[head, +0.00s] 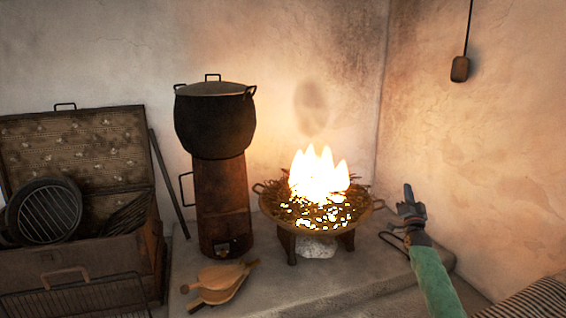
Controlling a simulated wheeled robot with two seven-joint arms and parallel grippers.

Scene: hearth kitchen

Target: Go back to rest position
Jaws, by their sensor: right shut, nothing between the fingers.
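My right gripper (411,212) is at the right of the head view, at the end of a green-sleeved arm. It is shut with nothing between its fingers. It is to the right of a wide brazier pan (270,208) and apart from it. Bright flames (319,177) rise from the twigs and embers in the pan. A thin dark metal loop (393,240) shows just left of the gripper; I cannot tell what it belongs to. My left gripper is not in view.
A black pot (214,125) stands on a rusty cylindrical stove (221,195). Bellows (219,281) lie on the ledge in front. An open chest (85,262) with grates stands at the left. A dark weight (460,69) hangs at upper right. Striped cloth (535,300) lies at lower right.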

